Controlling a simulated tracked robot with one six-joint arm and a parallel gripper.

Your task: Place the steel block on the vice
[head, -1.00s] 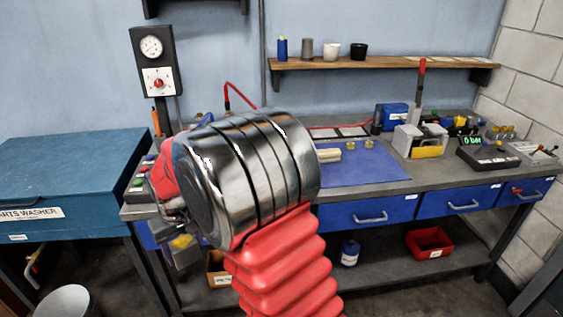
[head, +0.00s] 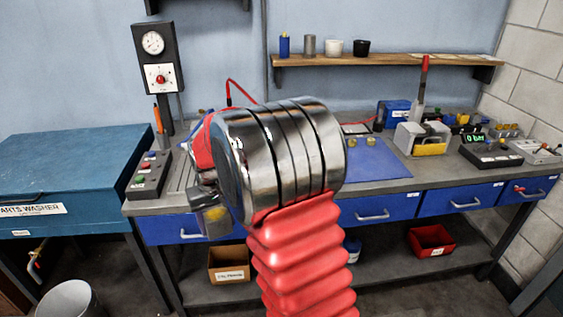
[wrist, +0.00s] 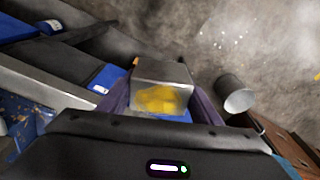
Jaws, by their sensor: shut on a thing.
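The steel block (wrist: 165,75) is a grey metal block with a yellow patch on the face toward the wrist camera. My gripper (wrist: 160,98) is shut on it, with a purple finger on either side. In the head view the block (head: 216,222) shows as a small grey and yellow shape below my gripper (head: 206,208), in front of the left drawer. It is held clear of the bench.
A push-button box (head: 149,175) stands at the bench's left end, with a gauge post (head: 157,60) behind. A blue mat (head: 375,160) with small parts lies right of my arm. A parts washer (head: 65,170) is at left; a bucket (wrist: 235,95) stands on the floor.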

